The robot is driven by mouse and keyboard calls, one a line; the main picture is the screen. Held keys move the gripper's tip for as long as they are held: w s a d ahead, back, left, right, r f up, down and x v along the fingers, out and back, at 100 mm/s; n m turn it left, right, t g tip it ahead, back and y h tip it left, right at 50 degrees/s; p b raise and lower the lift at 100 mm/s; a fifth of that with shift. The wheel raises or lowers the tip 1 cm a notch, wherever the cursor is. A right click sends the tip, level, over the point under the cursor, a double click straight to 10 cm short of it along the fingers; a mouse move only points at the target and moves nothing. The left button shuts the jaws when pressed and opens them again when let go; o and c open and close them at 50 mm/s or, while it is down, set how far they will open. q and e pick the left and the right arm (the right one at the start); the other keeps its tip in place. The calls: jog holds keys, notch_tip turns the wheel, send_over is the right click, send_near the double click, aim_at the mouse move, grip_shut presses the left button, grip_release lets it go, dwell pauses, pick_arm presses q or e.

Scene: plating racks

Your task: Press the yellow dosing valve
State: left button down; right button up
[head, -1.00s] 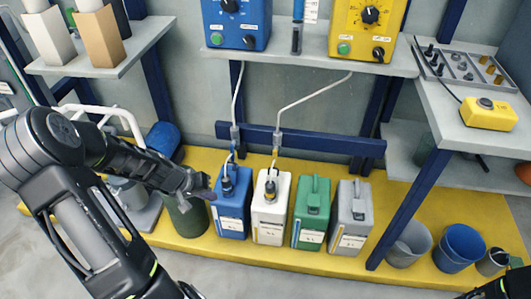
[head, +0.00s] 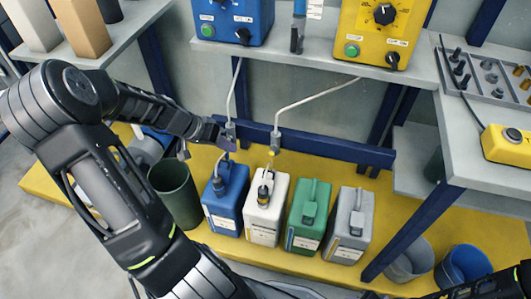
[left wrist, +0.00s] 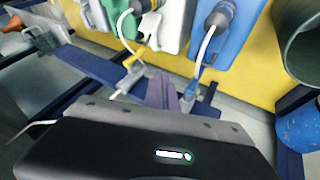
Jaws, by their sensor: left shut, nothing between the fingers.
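The yellow dosing valve (head: 271,153) hangs at the end of a white tube above the white canister (head: 266,212). It also shows in the left wrist view (left wrist: 133,58), with a yellow part above its pale body. A similar valve with a blue part (left wrist: 192,88) hangs above the blue canister (head: 225,202). My left gripper (head: 231,145) is shut and empty. In the head view it overlaps the blue-part valve, left of the yellow one. In the left wrist view its fingers (left wrist: 168,92) lie between the two valves; I cannot tell whether they touch either.
Green (head: 309,220) and grey (head: 350,228) canisters stand right of the white one on the yellow platform (head: 300,262). A dark green bin (head: 176,190) stands left. A blue beam (head: 330,152) runs behind the valves. The blue and yellow control boxes (head: 375,32) sit on the shelf above.

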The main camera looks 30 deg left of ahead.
aim_at(271, 161)
pick_arm(q)
jog(key=w+d+f+b, duration=0.4)
jog(key=w+d+f, duration=0.2)
jog(key=d+f, duration=0.1)
jog(key=shift+w+f+b, duration=0.15)
jog(key=shift+f+b, duration=0.2)
jog(key=shift+f, duration=0.15)
jog(key=shift+d+f+t+h, duration=0.15)
jog(key=shift+f+t+h, duration=0.2)
jog(key=shift+h, duration=0.35)
dwell(0.8)
jog(key=h, duration=0.1)
jog(key=d+n+t+h, duration=0.1)
jog(key=t+h, duration=0.1)
jog(key=shift+w+d+f+h, duration=0.2)
jog(key=shift+w+f+h, duration=0.1)
jog(key=shift+f+h, duration=0.1)
jog(key=shift+f, duration=0.1)
dwell(0.3)
